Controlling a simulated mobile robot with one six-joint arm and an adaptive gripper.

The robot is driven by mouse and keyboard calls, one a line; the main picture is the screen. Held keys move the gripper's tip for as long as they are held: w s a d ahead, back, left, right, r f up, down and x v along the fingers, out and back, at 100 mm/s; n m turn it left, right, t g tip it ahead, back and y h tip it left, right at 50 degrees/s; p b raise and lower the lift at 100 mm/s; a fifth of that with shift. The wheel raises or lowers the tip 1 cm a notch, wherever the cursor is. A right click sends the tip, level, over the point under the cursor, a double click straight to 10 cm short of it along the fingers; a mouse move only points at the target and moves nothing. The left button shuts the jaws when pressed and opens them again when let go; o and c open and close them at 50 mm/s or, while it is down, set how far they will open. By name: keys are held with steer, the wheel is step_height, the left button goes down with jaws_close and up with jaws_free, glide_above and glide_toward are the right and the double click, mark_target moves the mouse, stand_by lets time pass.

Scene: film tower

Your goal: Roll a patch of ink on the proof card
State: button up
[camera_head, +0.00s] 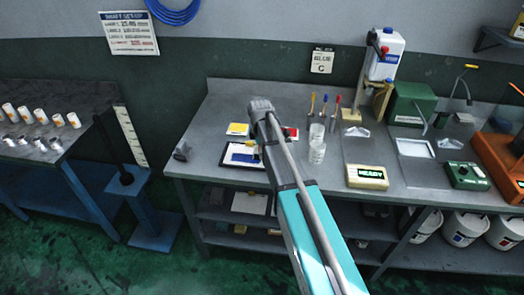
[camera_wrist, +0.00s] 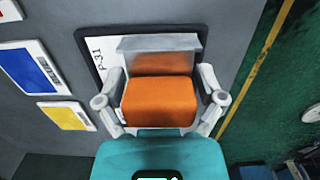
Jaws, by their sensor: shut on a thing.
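In the wrist view my gripper (camera_wrist: 160,105) is shut on an orange block-like tool (camera_wrist: 160,101) with a grey bar (camera_wrist: 160,44) along its far edge; I take it for the roller. The tool is over the white proof card (camera_wrist: 107,60), marked P-31, on a dark-edged board (camera_wrist: 88,42). It covers most of the card, and I cannot tell whether it touches it. In the head view the card (camera_head: 240,153) lies at the bench's left part, and my arm hides the gripper.
In the wrist view a blue-faced pad (camera_wrist: 32,68) and a yellow-faced pad (camera_wrist: 68,116) lie left of the card. In the head view, clear cups (camera_head: 317,143), a READY box (camera_head: 366,176) and a glue bottle (camera_head: 384,55) stand to the right.

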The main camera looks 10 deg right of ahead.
steer(key=shift+w+a+r+p, duration=0.1)
steer(key=shift+r+p, duration=1.65)
steer(key=shift+r, duration=0.25)
steer(key=shift+r+p, duration=1.5)
